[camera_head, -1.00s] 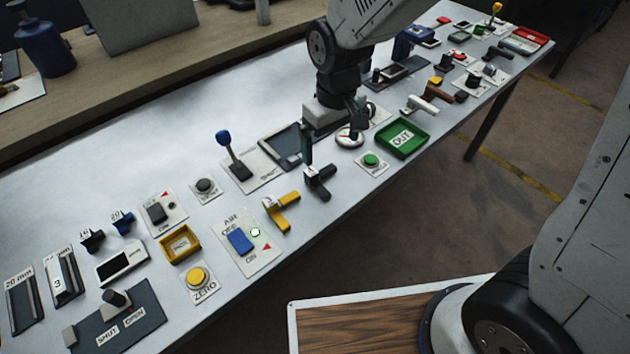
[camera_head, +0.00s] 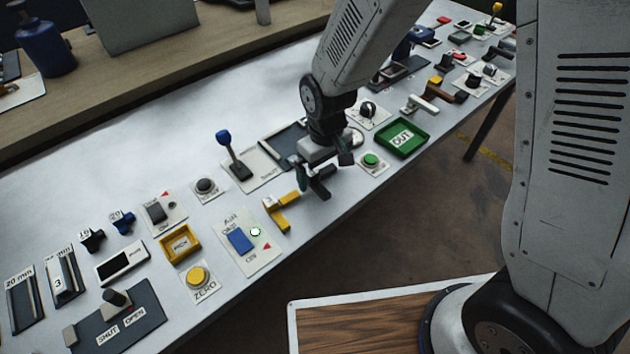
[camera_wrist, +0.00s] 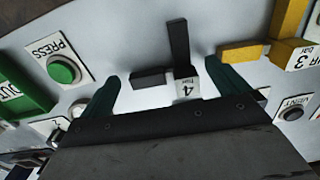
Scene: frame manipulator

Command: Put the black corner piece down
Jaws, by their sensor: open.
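The black corner piece (camera_head: 322,192) lies on the white table, just right of the yellow corner piece (camera_head: 281,213). In the wrist view the black corner piece (camera_wrist: 179,42) shows an L shape with a white label reading 4. My gripper (camera_head: 322,172) is low over the black piece and hides part of it in the head view. In the wrist view my gripper (camera_wrist: 162,70) is open, with one green finger on each side of the black piece's short arm and label. Gaps show between the fingers and the piece.
A green button plate (camera_head: 371,160) and a green OUT tray (camera_head: 403,138) are to the right. A blue-knobbed lever (camera_head: 232,155) stands to the left. Clear table lies behind the lever.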

